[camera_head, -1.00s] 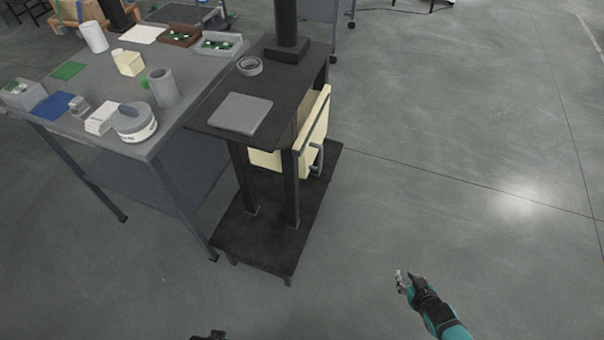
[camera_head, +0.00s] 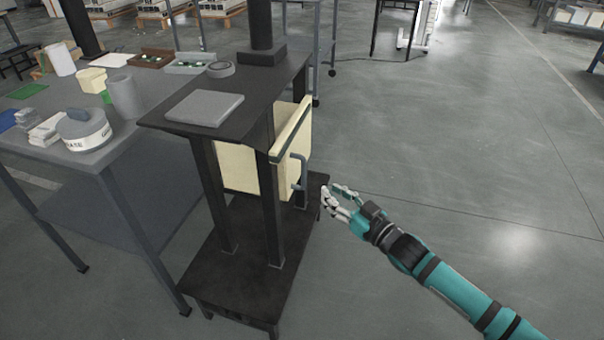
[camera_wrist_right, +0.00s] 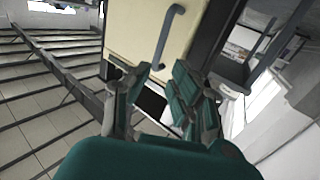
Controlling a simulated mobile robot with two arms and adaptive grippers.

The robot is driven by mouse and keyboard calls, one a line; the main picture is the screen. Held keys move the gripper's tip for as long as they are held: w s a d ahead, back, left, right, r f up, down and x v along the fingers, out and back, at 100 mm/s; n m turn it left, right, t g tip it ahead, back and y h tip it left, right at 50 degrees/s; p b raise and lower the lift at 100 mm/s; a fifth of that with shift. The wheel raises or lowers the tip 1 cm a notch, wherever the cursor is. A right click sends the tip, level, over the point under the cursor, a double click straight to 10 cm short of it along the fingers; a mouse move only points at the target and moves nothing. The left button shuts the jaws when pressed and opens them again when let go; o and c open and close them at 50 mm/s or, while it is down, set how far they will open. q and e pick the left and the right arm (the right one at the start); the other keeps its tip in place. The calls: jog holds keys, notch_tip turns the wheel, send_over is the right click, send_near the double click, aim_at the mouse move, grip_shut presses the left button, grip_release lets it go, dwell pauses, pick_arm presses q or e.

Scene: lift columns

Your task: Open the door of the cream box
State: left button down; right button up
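The cream box (camera_head: 236,167) hangs under the top of a dark stand. Its door (camera_head: 293,134) is on the right side and looks closed. A grey bar handle (camera_head: 299,170) stands on the door; the handle also shows in the right wrist view (camera_wrist_right: 167,38), ahead of the fingers on the cream door (camera_wrist_right: 133,32). My right gripper (camera_head: 338,196) is to the right of the handle and a little lower, apart from it. Its fingers (camera_wrist_right: 157,80) are spread with nothing between them. My left gripper is not in view.
The dark stand (camera_head: 250,262) has a low base shelf and legs around the box. A grey pad (camera_head: 205,108) and a ring (camera_head: 220,69) lie on its top. A cluttered grey table (camera_head: 110,165) adjoins at left. The floor at right is clear.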

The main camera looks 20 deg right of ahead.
aim_at(303, 185)
jog(key=b+x, duration=0.2)
jog(key=x, duration=1)
jog(key=shift+c, duration=0.2)
grip_shut()
jog(key=shift+f, duration=0.1)
